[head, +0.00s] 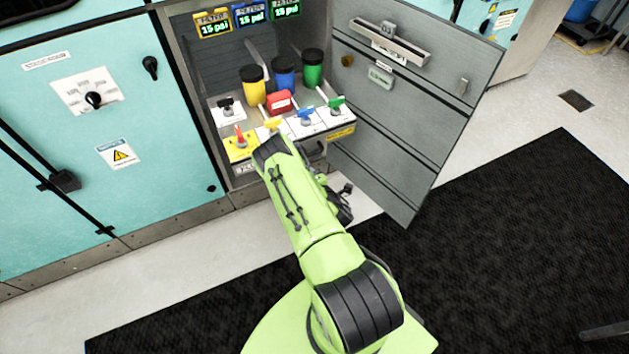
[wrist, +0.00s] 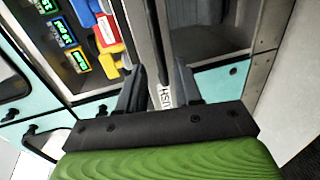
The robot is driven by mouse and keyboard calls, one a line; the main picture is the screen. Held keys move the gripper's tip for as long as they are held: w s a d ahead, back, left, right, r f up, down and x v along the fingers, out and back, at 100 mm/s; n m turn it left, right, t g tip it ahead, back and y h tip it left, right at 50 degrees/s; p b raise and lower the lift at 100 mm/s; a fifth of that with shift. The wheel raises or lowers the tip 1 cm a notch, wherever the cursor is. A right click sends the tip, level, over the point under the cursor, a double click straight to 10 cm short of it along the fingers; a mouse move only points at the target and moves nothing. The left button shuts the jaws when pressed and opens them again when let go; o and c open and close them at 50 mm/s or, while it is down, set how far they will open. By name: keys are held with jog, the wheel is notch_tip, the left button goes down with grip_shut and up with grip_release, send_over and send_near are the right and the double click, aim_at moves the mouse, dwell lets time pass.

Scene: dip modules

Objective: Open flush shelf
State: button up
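The flush shelf shows in the wrist view as a pale front strip with a partly hidden "FLUSH" label (wrist: 166,98). In the head view, the low front of the cabinet bay has a partly covered label (head: 246,169), below the shelf of coloured valves. My gripper (wrist: 157,72) points at this front, its two dark fingers apart with the pale strip visible between them. I see nothing clamped. I cannot tell whether the fingers touch the shelf. In the head view my green arm hides the gripper and part of the front.
The cabinet door (head: 400,95) stands open on the right. Yellow (head: 253,85), blue (head: 283,73) and green (head: 312,68) canisters and a red block (head: 280,101) stand above the valve panel. A closed teal cabinet (head: 130,185) is left.

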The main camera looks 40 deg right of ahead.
jog(key=p+v, duration=0.9)
jog(key=p, duration=0.4)
jog(key=shift+a, duration=0.1)
